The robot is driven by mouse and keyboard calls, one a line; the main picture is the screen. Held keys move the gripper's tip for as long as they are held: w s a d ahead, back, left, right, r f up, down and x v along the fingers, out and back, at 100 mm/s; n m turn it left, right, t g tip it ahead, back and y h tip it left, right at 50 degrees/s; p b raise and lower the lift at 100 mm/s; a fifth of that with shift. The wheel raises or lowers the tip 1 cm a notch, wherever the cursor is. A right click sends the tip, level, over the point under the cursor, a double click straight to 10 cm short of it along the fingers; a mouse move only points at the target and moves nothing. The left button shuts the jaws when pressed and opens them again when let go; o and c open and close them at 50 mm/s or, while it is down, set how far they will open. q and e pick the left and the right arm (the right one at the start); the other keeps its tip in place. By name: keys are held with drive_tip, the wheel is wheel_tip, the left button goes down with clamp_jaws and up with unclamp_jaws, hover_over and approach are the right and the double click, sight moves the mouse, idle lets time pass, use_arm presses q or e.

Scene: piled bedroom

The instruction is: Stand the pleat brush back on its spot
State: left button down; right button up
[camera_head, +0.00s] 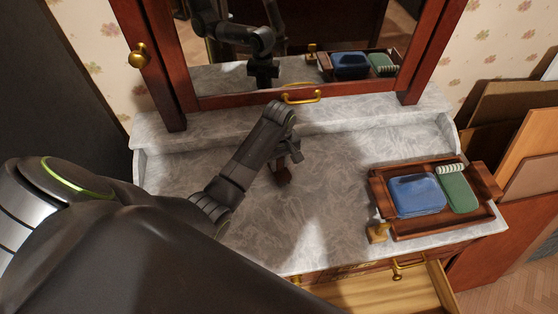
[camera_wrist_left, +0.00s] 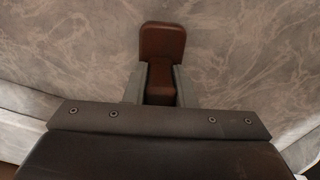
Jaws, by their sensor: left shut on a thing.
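My left gripper (camera_head: 290,155) is over the middle of the grey marble dresser top (camera_head: 330,190). It is shut on a dark reddish-brown wooden thing, which I take to be the pleat brush (camera_head: 283,176). In the left wrist view the brush (camera_wrist_left: 162,41) shows a wide rounded end beyond the fingers and a narrower part between them. The gripper (camera_wrist_left: 160,88) has one grey finger on each side of it. I cannot tell whether the brush touches the marble. My right gripper is not in view.
A wooden tray (camera_head: 378,197) at the right holds a blue case (camera_head: 416,195), a green case (camera_head: 459,192) and a pale ribbed roll (camera_head: 452,169). A small brass piece (camera_head: 377,232) stands by it. The mirror (camera_head: 300,40) rises behind. An open drawer (camera_head: 385,294) juts out in front.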

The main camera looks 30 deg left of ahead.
use_arm(q)
drive_tip(key=shift+f, duration=0.8)
drive_tip(key=c, duration=1.1)
unclamp_jaws()
drive_tip(key=shift+r+p, duration=0.75)
drive_tip(key=shift+r, duration=3.3)
